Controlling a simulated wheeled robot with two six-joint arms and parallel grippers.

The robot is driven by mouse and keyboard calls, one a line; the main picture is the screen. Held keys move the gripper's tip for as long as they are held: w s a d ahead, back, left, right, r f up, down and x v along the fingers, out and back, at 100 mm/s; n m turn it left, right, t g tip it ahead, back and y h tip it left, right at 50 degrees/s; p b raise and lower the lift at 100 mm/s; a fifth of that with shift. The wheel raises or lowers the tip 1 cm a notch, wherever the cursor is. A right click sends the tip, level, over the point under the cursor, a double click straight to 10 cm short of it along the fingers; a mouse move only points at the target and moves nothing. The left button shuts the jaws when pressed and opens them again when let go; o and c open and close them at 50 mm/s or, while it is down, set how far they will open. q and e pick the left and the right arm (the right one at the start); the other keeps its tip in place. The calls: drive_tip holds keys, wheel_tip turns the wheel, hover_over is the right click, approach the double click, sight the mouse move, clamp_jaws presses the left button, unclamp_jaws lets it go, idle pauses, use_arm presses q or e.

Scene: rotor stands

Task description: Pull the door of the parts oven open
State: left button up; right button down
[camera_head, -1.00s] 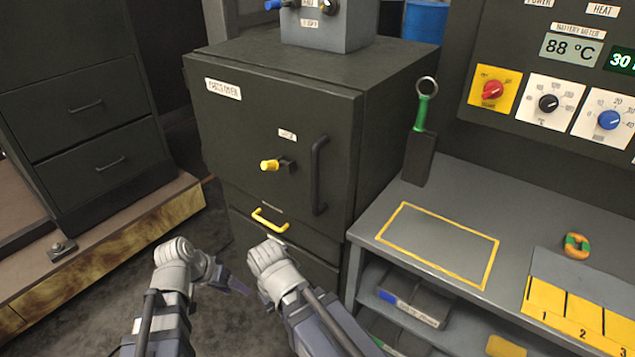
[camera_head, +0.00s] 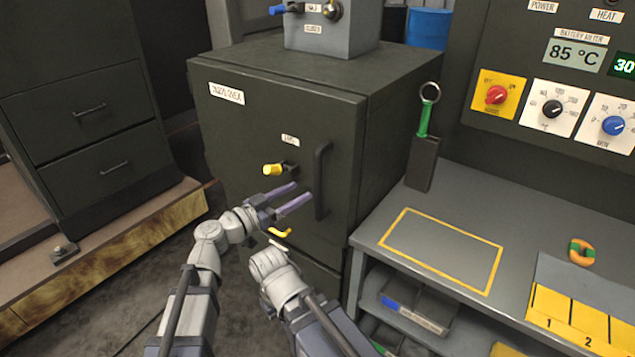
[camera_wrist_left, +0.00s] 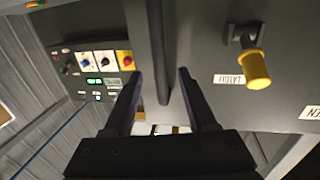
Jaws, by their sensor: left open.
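The parts oven (camera_head: 235,125) is a dark cabinet with its door shut. A black vertical bar handle (camera_head: 321,180) is on the door's right side. My left gripper (camera_head: 300,193) is open and empty just left of the handle in the head view. In the left wrist view the handle (camera_wrist_left: 158,50) runs between the lines of the open fingers (camera_wrist_left: 160,76); contact cannot be told. A yellow latch knob (camera_head: 272,169) sits left of the handle and shows in the wrist view (camera_wrist_left: 257,72).
A grey workbench (camera_head: 380,236) stands close on the right. A drawer cabinet (camera_head: 80,135) stands at the left, with open floor before the oven.

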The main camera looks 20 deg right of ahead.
sight(315, 184)
use_arm(q)
drive_tip(key=x, duration=0.7)
drive_tip(key=shift+w+d, duration=0.15)
drive_tip(key=shift+d, duration=0.2)
drive_tip(key=shift+c, duration=0.3)
clamp_jaws()
idle(0.8)
